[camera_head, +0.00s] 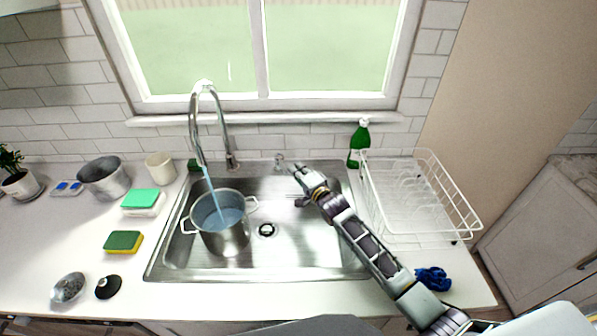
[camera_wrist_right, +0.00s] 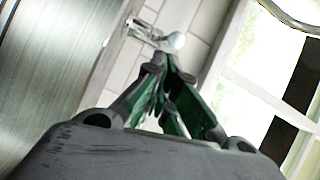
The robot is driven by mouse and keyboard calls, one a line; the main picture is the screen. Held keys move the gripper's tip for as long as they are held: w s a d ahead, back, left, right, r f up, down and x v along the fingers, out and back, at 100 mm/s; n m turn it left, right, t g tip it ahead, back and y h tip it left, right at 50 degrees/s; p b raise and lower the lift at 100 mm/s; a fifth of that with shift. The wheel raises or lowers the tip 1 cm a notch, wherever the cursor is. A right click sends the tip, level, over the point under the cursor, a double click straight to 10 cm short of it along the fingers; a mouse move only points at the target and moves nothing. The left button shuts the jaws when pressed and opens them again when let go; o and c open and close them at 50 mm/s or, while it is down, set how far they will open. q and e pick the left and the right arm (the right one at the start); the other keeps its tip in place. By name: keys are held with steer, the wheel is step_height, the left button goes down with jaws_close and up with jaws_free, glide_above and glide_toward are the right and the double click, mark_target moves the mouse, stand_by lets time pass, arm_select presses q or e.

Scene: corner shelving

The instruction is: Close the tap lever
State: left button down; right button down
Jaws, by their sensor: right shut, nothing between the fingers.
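The chrome tap (camera_head: 232,158) stands behind the sink with its tall spout curving to the left. Blue water (camera_head: 212,188) runs from it into a steel pot (camera_head: 226,234) in the sink. A short chrome fitting (camera_head: 279,162), seemingly the tap lever, stands apart to the right of the spout base. It also shows in the right wrist view (camera_wrist_right: 146,33), with a rounded tip just beyond my fingertips. My right gripper (camera_head: 294,168) is shut and empty, just right of this fitting; the right wrist view shows its fingertips (camera_wrist_right: 166,66) together. Contact cannot be told. My left gripper is out of view.
A white dish rack (camera_head: 440,207) and a green bottle (camera_head: 359,143) stand right of the sink (camera_head: 165,262). Sponges (camera_head: 123,242), a cup (camera_head: 160,167) and a metal bowl (camera_head: 104,178) are on the left counter. A window sill (camera_head: 270,118) runs behind the tap.

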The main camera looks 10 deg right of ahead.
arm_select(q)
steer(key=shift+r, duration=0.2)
arm_select(e)
steer(key=shift+a+r+h, duration=0.1)
steer(key=shift+a+h, duration=0.2)
